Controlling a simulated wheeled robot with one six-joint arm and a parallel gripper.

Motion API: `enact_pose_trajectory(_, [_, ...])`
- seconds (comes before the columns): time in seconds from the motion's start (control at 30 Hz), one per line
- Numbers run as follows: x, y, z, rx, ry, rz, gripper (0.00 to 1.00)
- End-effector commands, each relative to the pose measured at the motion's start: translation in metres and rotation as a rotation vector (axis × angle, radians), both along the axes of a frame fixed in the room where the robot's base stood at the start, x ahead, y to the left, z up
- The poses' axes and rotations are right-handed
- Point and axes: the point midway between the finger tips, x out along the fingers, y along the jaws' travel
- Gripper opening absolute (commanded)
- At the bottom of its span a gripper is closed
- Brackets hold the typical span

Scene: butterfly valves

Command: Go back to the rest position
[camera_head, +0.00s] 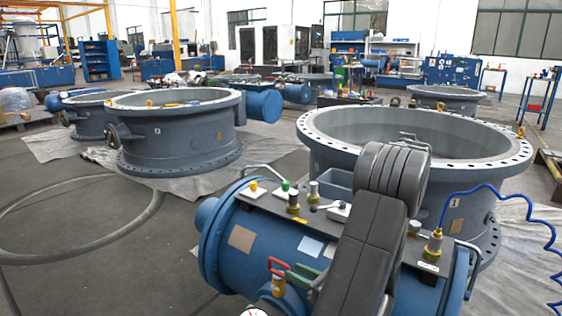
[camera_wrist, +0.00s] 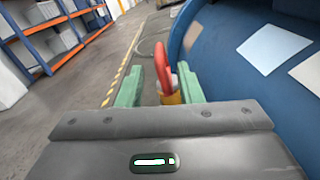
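My gripper (camera_head: 298,277) has green fingers and is at the front of a blue cylindrical actuator (camera_head: 262,258). In the wrist view, the fingers of my gripper (camera_wrist: 163,84) stand apart, one on each side of a small valve with a red handle (camera_wrist: 162,62) and a yellow body (camera_wrist: 171,98). The red handle also shows in the head view (camera_head: 276,264), just left of the fingers. I see no clear grip on it; whether a finger touches it, I cannot tell. My dark arm hides part of the actuator's top.
A large grey-blue ring valve (camera_head: 330,135) stands right behind the actuator. A blue coiled hose (camera_head: 510,193) hangs at the right. Gauges and fittings (camera_head: 292,201) stick up from the actuator's top plate. Another ring valve (camera_head: 180,130) stands behind left. Open floor (camera_head: 130,270) lies at the left.

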Motion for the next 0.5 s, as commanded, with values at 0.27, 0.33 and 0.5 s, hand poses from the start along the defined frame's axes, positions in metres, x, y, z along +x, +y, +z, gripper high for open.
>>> enact_pose_trajectory(0.27, [0.028, 0.040, -0.001, 0.000, -0.003, 0.004, 0.33])
enact_pose_trajectory(0.33, [0.034, 0.047, -0.002, 0.000, -0.001, 0.002, 0.33])
enact_pose_trajectory(0.5, [0.043, 0.059, 0.004, 0.000, -0.003, 0.000, 0.33])
